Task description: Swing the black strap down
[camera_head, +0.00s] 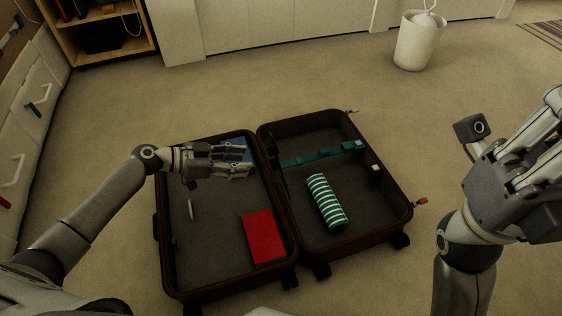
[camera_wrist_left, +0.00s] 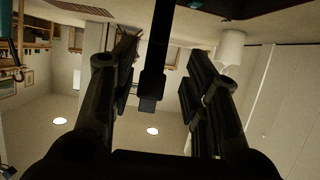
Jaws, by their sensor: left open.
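The open suitcase (camera_head: 292,236) lies on the floor. In the left wrist view, a dark band with a wider end, apparently the black strap (camera_wrist_left: 156,55), comes down from the top edge between the fingers. There is a gap on both sides of it. My left gripper (camera_head: 248,166) is open above the suitcase's left half, near the middle divide. Its fingers also show in the left wrist view (camera_wrist_left: 160,92). In the head view the strap is hard to tell from the dark divide. My right gripper (camera_head: 535,140) is raised at the right, away from the suitcase.
The left half holds a red item (camera_head: 263,237), a blue item (camera_head: 236,147) and a small pale stick (camera_head: 191,209). The right half holds a striped roll (camera_head: 326,202) and a teal strap (camera_head: 310,158). A white bin (camera_head: 413,45) stands behind. Floor around is clear.

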